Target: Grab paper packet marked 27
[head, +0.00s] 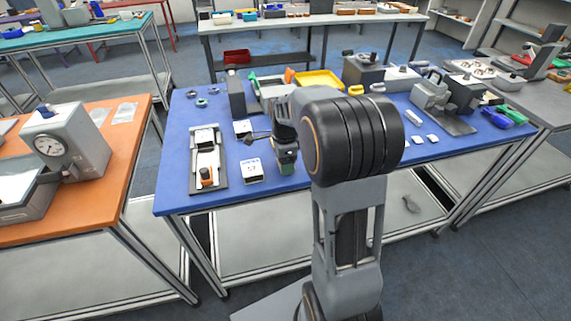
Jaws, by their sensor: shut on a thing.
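My gripper (286,155) hangs over the left half of the blue table, pointing down. It is shut on a small dark greenish thing (287,166), mostly hidden by the gripper and arm. I cannot tell whether this is a paper packet or read a mark on it. A white packet with dark print (251,171) lies left of the gripper. Another white packet (242,127) lies farther back. The print on both is too small to read.
A scanner-like stand (207,172) with a white face and an orange-black knob is on the left of the blue table (178,151). Grey machines (447,100), a yellow tray (319,79) and small white pieces (417,139) crowd the back and right. The front edge is mostly clear.

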